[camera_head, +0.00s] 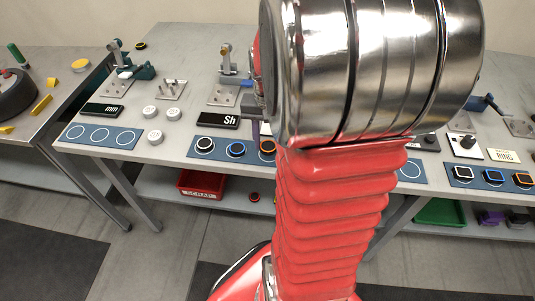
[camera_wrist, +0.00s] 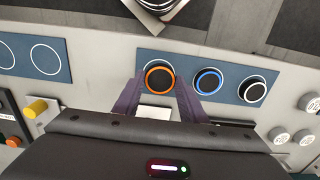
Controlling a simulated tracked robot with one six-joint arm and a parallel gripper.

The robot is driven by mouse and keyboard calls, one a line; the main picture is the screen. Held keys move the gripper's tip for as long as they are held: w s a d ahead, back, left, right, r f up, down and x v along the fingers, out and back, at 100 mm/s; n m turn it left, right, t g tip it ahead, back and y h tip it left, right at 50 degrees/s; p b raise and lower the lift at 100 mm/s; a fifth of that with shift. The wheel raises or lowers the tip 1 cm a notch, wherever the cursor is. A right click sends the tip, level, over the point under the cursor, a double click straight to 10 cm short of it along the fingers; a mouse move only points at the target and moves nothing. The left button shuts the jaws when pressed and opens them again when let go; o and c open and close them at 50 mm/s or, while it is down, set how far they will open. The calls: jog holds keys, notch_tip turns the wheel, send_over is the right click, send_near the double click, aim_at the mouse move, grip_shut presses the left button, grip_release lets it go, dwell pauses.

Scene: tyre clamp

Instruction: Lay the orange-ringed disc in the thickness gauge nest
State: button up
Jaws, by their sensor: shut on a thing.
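The orange-ringed disc (camera_wrist: 160,76) is black with an orange rim. In the wrist view it sits between the purple fingers of my gripper (camera_wrist: 161,84), which is shut on it. It is at the end spot of a blue mat (camera_wrist: 218,60); I cannot tell whether it touches the mat. In the head view the disc (camera_head: 267,147) is partly hidden by my arm. A black "mm" display (camera_head: 102,110) stands at the left, with a lever gauge (camera_head: 117,62) on a grey plate behind it, likely the thickness gauge. Its nest is too small to make out.
A blue-ringed disc (camera_head: 236,149) and a white-ringed disc (camera_head: 204,145) lie beside it. An "Sh" display (camera_head: 218,120) and another lever stand (camera_head: 226,75) are behind. Several white round pieces (camera_head: 153,139) stand near an empty ringed mat (camera_head: 102,135). My arm hides the middle bench.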

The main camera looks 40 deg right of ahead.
aim_at(268, 146)
jog(key=shift+r, duration=1.55)
